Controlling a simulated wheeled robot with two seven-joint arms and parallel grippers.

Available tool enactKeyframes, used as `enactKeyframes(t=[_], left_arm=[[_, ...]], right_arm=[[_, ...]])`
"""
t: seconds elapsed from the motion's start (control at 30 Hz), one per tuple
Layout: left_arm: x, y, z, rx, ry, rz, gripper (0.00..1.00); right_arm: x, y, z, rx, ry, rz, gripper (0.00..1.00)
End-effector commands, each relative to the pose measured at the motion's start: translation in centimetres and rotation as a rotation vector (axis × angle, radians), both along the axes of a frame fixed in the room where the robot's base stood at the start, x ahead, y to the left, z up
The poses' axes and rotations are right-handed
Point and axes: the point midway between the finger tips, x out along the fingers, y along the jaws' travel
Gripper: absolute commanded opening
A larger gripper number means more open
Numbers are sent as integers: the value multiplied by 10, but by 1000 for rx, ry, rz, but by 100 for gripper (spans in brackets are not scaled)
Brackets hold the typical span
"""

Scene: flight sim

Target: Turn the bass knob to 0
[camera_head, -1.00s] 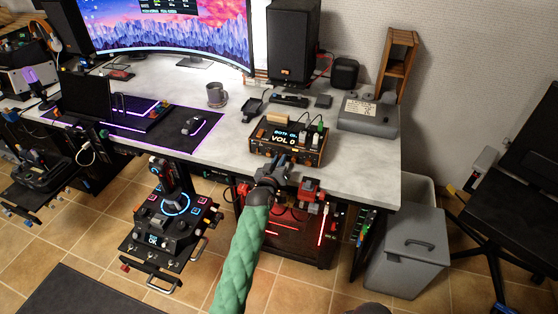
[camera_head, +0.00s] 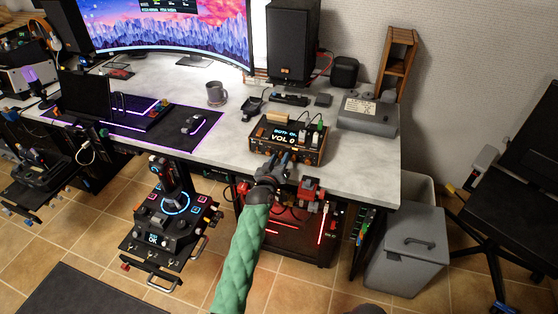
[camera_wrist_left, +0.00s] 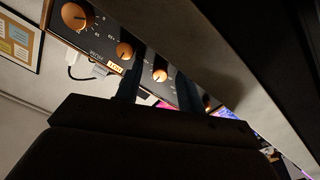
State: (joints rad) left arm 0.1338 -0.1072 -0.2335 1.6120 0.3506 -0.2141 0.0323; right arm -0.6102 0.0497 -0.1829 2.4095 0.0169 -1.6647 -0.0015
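A black-and-orange amp box (camera_head: 288,141) with a lit display reading "VOL 0" stands near the front edge of the desk. In the left wrist view its front panel shows a row of orange knobs: a large one (camera_wrist_left: 76,16), a smaller one (camera_wrist_left: 124,51) and another (camera_wrist_left: 160,74). I cannot read which is the bass knob. My left gripper (camera_head: 272,164) is at the box's front panel. In the left wrist view its dark fingers (camera_wrist_left: 158,84) stand apart, with one knob showing between them; contact is unclear.
The grey desk (camera_head: 352,172) carries a mug (camera_head: 216,94), a speaker (camera_head: 292,42) and a grey case (camera_head: 368,114). Red devices (camera_head: 310,190) sit below the desk edge near my left arm. A grey bin (camera_head: 408,250) stands at the right.

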Motion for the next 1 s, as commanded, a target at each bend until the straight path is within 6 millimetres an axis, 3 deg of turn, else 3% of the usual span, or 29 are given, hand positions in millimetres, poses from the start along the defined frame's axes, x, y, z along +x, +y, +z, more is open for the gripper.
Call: enactKeyframes(t=[0.23,0.5,0.73,1.0], left_arm=[[-9,3,-2,0,1,0,39],[-45,15,-3,0,1,0,39],[-68,23,-1,1,-1,0,39],[-74,24,0,0,0,0,39]], right_arm=[[3,0,1,-1,-2,1,40],[7,2,25,16,-46,1,40],[7,11,3,31,-45,9,40],[2,15,0,36,-42,19,40]])
